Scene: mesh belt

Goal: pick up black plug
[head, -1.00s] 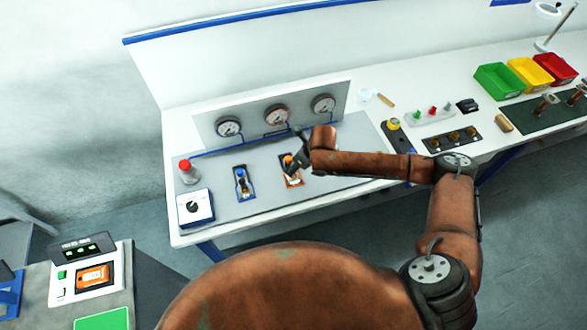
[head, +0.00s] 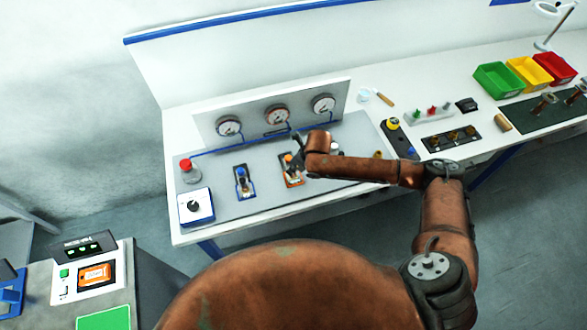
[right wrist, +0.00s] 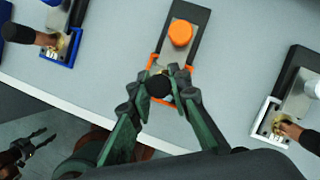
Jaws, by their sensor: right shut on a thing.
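My right gripper (right wrist: 160,88) is shut on a black round-ended plug (right wrist: 159,86) in the right wrist view. The plug is at the near end of an orange-framed fixture (right wrist: 183,55) with an orange knob; whether it is seated or lifted clear I cannot tell. In the head view my right gripper (head: 297,160) is over the orange fixture (head: 291,180), and the plug is hidden there. My left gripper (right wrist: 42,138) shows dark at the lower left of the wrist view, its fingers apart and empty; it is outside the head view.
A blue-framed fixture (head: 244,182) stands left of the orange one, and a white-framed fixture (right wrist: 268,118) stands right. Three gauges (head: 277,116) are on the panel behind. A white dial box (head: 196,207) and red button (head: 187,169) stand at the left end. Coloured bins (head: 497,80) are far right.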

